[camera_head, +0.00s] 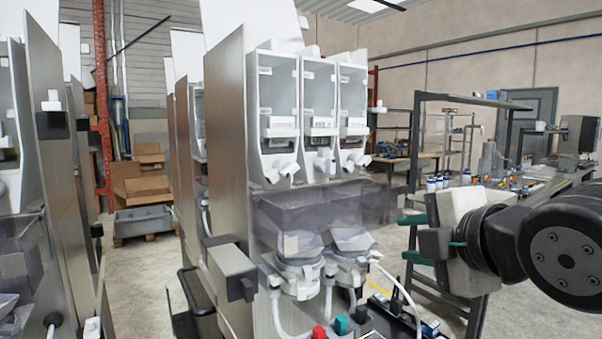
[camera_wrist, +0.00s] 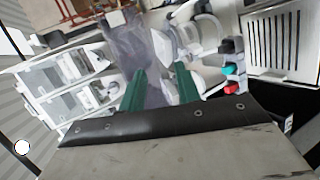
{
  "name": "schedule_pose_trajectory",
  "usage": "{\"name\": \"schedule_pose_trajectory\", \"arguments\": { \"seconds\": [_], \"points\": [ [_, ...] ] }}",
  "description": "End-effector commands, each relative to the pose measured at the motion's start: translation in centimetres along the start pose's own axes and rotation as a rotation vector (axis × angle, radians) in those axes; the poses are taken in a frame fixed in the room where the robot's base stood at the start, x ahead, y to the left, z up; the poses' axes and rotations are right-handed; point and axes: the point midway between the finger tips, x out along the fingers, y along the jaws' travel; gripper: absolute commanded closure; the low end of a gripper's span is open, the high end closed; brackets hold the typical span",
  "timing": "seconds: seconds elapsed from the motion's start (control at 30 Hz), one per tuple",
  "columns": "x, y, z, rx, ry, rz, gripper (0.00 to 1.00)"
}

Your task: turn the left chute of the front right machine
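The front right machine (camera_head: 225,140) stands in the middle of the head view, with three white canisters side by side above a tinted tray (camera_head: 325,207). Its left chute (camera_head: 282,172) is a white spout under the left canister, pointing down. The middle chute (camera_head: 324,163) and right chute (camera_head: 355,161) hang beside it. My gripper (camera_head: 408,238) is to the right of the machine, lower than the chutes and apart from them. Its two green fingers are spread with nothing between them. In the wrist view my gripper (camera_wrist: 161,88) shows the tray (camera_wrist: 130,45) beyond the fingers; the left chute is hard to single out.
Below the tray are two white cups (camera_head: 300,275), hoses, and a red knob (camera_head: 319,332) and teal knob (camera_head: 341,325). Another machine (camera_head: 50,150) stands at the left edge. A workbench (camera_head: 540,185) is at the right back.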

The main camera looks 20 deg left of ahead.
Motion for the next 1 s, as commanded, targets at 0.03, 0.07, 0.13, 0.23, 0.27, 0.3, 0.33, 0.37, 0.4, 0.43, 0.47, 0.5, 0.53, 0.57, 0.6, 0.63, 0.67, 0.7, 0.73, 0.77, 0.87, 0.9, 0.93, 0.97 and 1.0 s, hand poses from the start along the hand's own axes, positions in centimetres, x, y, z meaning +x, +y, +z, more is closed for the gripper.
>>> {"name": "schedule_pose_trajectory", "arguments": {
  "seconds": [0.03, 0.07, 0.13, 0.23, 0.27, 0.3, 0.33, 0.37, 0.4, 0.43, 0.47, 0.5, 0.53, 0.57, 0.6, 0.63, 0.67, 0.7, 0.73, 0.77, 0.87, 0.9, 0.93, 0.97, 1.0],
  "points": [
    [0.5, 2.1, -3.1, -0.146, 0.07, 0.089, 0.67],
    [0.6, 3.2, -4.5, -0.223, 0.099, 0.143, 0.67],
    [0.5, 5.4, -7.4, -0.368, 0.145, 0.256, 0.67],
    [0.1, 7.2, -10.2, -0.504, 0.18, 0.369, 0.67],
    [0.0, 7.6, -10.7, -0.53, 0.186, 0.393, 0.67],
    [-0.1, 8.0, -11.2, -0.555, 0.19, 0.417, 0.67],
    [-0.1, 8.2, -11.6, -0.568, 0.192, 0.428, 0.67],
    [0.0, 8.4, -11.8, -0.578, 0.194, 0.437, 0.67],
    [0.2, 8.5, -12.0, -0.584, 0.195, 0.443, 0.67],
    [0.5, 8.6, -12.1, -0.587, 0.195, 0.444, 0.67],
    [0.8, 8.7, -12.2, -0.588, 0.195, 0.444, 0.67],
    [1.2, 8.9, -12.3, -0.587, 0.194, 0.443, 0.67],
    [1.7, 9.1, -12.4, -0.586, 0.194, 0.442, 0.67],
    [2.1, 9.2, -12.6, -0.585, 0.194, 0.441, 0.67],
    [2.7, 9.4, -12.8, -0.585, 0.194, 0.44, 0.67],
    [3.1, 9.6, -12.9, -0.585, 0.194, 0.441, 0.67],
    [3.5, 9.8, -13.0, -0.585, 0.193, 0.442, 0.67],
    [4.1, 9.9, -13.2, -0.585, 0.193, 0.441, 0.67],
    [4.4, 10.1, -13.3, -0.584, 0.193, 0.441, 0.67],
    [4.8, 10.3, -13.4, -0.584, 0.193, 0.441, 0.67],
    [5.8, 10.7, -13.7, -0.584, 0.193, 0.441, 0.67],
    [6.1, 10.8, -13.8, -0.584, 0.192, 0.441, 0.67],
    [6.2, 10.9, -13.9, -0.584, 0.192, 0.442, 0.67],
    [6.4, 10.9, -13.9, -0.584, 0.192, 0.442, 0.67],
    [6.5, 11.0, -14.0, -0.584, 0.192, 0.441, 0.67]
  ]
}}
